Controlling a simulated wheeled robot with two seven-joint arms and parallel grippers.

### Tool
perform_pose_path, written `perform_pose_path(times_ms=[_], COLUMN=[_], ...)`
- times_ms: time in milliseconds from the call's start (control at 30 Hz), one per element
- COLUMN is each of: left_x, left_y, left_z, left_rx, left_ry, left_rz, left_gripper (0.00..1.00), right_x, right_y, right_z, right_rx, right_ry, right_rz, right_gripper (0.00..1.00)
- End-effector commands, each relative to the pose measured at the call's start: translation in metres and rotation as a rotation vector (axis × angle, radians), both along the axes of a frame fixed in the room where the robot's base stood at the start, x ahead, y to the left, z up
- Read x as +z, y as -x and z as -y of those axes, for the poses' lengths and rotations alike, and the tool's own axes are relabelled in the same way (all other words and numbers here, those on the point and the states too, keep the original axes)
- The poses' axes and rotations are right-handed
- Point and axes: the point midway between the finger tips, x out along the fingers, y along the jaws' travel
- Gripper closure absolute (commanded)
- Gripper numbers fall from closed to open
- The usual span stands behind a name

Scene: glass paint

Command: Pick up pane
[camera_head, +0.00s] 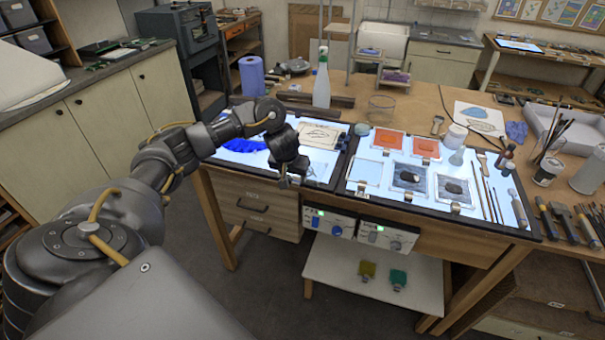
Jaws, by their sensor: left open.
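Several small square panes lie on the lit right-hand light panel (378,199). An orange pane (388,138) and a second orange pane (426,148) are at its back. A clear pane (365,171), a grey pane with a dark blot (409,178) and another such pane (454,189) are in front. My left gripper (289,179) points down at the front of the left light panel (322,168), left of these panes. It is open and seems empty; its fingers are small and dark here. My right gripper is out of view.
A white sheet with a line drawing (318,135) and blue material (238,145) lie on the left panel. A spray bottle (321,80) and blue paper roll (251,76) stand behind. Brushes (489,190) and small bottles line the right panel's right side.

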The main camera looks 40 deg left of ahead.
Motion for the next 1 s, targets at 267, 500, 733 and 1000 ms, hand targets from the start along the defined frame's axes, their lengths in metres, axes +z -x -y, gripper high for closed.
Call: perform_pose_path(times_ms=[267, 500, 733, 1000], left_x=[-0.033, -0.034, -0.034, -0.034], left_y=[-0.013, -0.014, -0.014, -0.014], left_z=[-0.004, -0.004, -0.004, -0.004], left_rx=[0.0, 0.0, -0.001, 0.0], left_ry=[0.0, 0.0, 0.001, 0.001], left_rz=[-0.001, 0.0, 0.0, 0.001], left_gripper=[0.51, 0.51, 0.78, 1.0], right_x=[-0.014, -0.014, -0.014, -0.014], right_y=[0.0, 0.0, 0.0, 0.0], right_z=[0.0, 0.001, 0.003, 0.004], right_rx=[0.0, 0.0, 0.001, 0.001], right_ry=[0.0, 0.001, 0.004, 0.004], right_rz=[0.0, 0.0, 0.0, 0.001], right_gripper=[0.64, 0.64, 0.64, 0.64])
